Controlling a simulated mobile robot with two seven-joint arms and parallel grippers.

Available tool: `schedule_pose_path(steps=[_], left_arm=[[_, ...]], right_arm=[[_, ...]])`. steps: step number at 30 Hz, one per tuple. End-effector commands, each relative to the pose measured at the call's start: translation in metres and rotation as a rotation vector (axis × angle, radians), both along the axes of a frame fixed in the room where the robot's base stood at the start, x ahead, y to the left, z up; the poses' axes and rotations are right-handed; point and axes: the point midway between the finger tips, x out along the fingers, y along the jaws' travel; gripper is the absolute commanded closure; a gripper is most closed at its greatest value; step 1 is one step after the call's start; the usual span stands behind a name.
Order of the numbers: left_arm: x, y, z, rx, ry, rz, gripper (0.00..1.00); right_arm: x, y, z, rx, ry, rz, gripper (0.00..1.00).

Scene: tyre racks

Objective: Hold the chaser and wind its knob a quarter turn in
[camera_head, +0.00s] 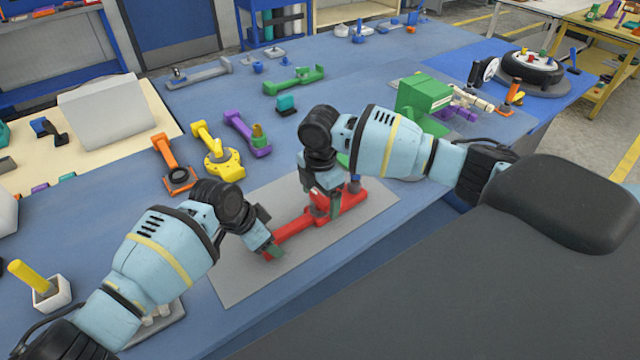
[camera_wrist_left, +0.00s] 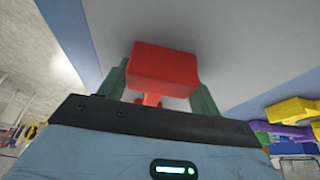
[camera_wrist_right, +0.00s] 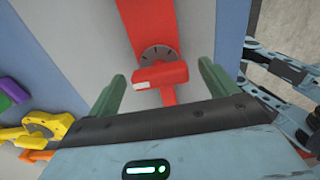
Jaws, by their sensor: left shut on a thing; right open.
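The red chaser (camera_head: 296,224) lies along the grey mat at the front of the bench. My left gripper (camera_head: 268,247) is shut on its near left end; the left wrist view shows this red block (camera_wrist_left: 163,68) between the two green fingers. My right gripper (camera_head: 338,202) is over the other part of the chaser, pointing down. In the right wrist view its open fingers stand on either side of the red knob (camera_wrist_right: 160,76), with gaps at both sides. A grey marked dial (camera_wrist_right: 159,54) shows behind the knob. In the head view the right gripper partly hides the knob.
The grey mat (camera_head: 240,275) is clear around the chaser. A yellow tool (camera_head: 222,164), a purple tool (camera_head: 244,132) and an orange tool (camera_head: 170,160) stand behind it to the left. A green block-shaped machine (camera_head: 425,95) is beyond my right arm.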

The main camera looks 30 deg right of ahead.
Motion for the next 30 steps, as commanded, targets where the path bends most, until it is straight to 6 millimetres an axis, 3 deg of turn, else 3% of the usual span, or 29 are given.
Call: schedule_pose_path(steps=[12, 23, 30], left_arm=[[0.0001, -0.0002, 0.0005, -0.001, -0.001, 0.000, 0.66], [0.0001, -0.0003, 0.0006, -0.001, -0.001, 0.000, 0.66], [0.0002, -0.0003, 0.0007, -0.001, -0.001, 0.000, 0.66]], right_arm=[[0.0002, 0.0002, -0.0072, 0.000, -0.001, 0.001, 0.15], [0.0001, 0.0001, -0.0069, 0.000, -0.001, 0.001, 0.60], [0.0003, 0.0003, -0.0068, 0.000, -0.002, -0.048, 0.62]])
